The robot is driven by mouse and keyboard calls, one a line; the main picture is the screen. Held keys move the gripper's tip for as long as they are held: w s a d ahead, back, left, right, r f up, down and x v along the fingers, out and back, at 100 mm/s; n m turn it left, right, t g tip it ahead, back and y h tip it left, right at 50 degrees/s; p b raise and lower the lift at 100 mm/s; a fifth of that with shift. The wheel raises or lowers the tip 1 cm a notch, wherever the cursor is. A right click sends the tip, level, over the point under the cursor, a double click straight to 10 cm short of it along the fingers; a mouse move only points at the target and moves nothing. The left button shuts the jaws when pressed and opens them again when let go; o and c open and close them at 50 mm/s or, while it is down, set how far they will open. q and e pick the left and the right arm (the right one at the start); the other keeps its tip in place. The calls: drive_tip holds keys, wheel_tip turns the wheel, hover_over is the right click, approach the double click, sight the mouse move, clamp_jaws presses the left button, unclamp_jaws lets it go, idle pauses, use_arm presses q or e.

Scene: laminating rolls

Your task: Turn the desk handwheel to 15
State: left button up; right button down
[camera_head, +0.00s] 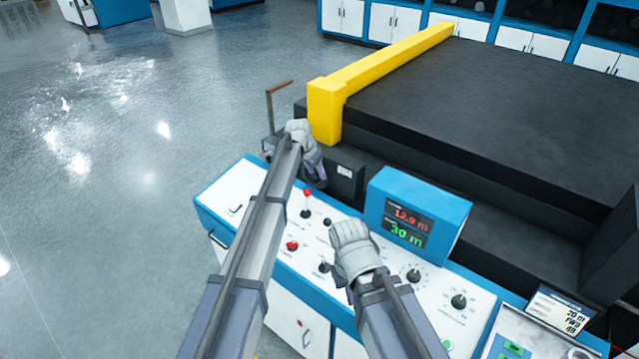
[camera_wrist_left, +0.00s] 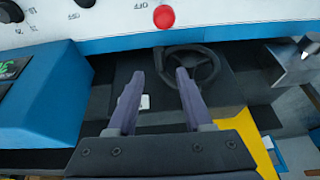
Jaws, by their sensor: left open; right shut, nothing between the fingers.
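The desk handwheel (camera_wrist_left: 208,68) is a black spoked wheel below the panel's edge in the left wrist view. My open left gripper (camera_wrist_left: 160,74) is in front of it. The right finger overlaps the wheel, and the wheel's left rim shows between the fingers. I cannot tell whether they touch. In the head view, my left gripper (camera_head: 308,160) is at the desk's far edge and largely hides the wheel. The display box (camera_head: 418,212) reads 12.9 m in red and 30 m in green. My right gripper (camera_head: 352,238) is shut and empty over the panel.
The white control panel (camera_head: 462,318) carries several knobs and a red-ball lever (camera_head: 307,193). A red knob (camera_wrist_left: 165,16) shows above the wheel in the wrist view. A yellow beam (camera_head: 392,62) and a large black machine bed (camera_head: 500,110) stand behind. Open floor (camera_head: 110,150) lies left.

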sight(321, 182)
use_arm(q)
drive_tip(key=b+x, duration=0.4)
drive_tip(key=x, duration=0.1)
drive_tip(key=shift+f, duration=0.25)
drive_tip(key=shift+r, duration=0.1)
drive_tip(key=shift+c, duration=0.3)
clamp_jaws()
